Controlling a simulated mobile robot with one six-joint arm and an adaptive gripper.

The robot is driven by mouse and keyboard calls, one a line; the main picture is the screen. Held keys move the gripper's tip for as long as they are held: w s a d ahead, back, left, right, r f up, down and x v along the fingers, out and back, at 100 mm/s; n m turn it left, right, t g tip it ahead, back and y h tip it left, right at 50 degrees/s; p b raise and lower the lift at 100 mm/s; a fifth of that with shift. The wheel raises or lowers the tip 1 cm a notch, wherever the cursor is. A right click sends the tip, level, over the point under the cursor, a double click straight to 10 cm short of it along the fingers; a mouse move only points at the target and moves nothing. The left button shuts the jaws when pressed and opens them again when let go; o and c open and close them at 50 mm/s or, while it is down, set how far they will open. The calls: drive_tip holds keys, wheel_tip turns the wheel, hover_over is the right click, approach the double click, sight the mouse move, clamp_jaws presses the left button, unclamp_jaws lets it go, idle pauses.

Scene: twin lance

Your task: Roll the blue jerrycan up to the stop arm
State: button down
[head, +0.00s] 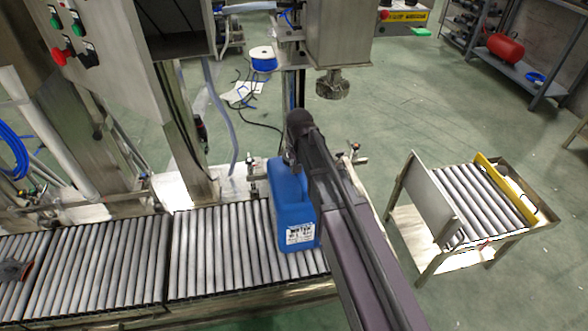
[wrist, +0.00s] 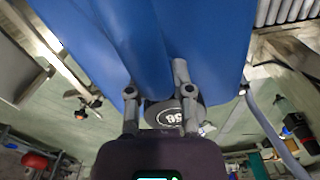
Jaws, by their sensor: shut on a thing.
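The blue jerrycan (head: 298,222) stands upright on the roller conveyor (head: 225,250), its white label facing the head camera. My gripper (head: 292,158) is at the top of the jerrycan, and my arm hides its right side and part of the rollers there. In the wrist view the jerrycan (wrist: 80,30) fills the upper part, and my gripper (wrist: 157,88) is shut on its handle (wrist: 150,62). I cannot clearly pick out the stop arm; a small metal fitting with a dark knob (head: 358,160) shows just right of my arm.
A steel cabinet with buttons (head: 95,45) and posts stand behind the conveyor at left. A filling column (head: 338,40) rises behind the jerrycan. A separate roller cart (head: 485,200) stands at right, across a floor gap.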

drive_tip(key=shift+d, duration=0.2)
idle(0.5)
drive_tip(key=w+d, duration=0.2)
drive_tip(key=d, duration=0.8)
drive_tip(key=shift+w, duration=0.15)
idle(1.1)
drive_tip(key=shift+w+d+f, duration=0.1)
drive_tip(key=shift+w+d, duration=0.05)
drive_tip(key=shift+d, duration=0.4)
drive_tip(key=shift+w+d+f, duration=0.1)
drive_tip(key=shift+d, duration=0.4)
idle(1.5)
unclamp_jaws()
drive_tip(key=shift+r, duration=0.1)
idle(0.7)
drive_tip(key=s+d+r+p, duration=0.3)
drive_tip(key=s+r+p, duration=0.6)
drive_tip(key=r+p, duration=0.2)
drive_tip(key=s+d+r+p, duration=0.3)
drive_tip(key=s+r+p, duration=0.5)
drive_tip(key=r+p, duration=0.3)
drive_tip(key=shift+s+r+m, duration=0.25)
drive_tip(key=shift+s+m, duration=0.05)
drive_tip(key=shift+s, duration=0.05)
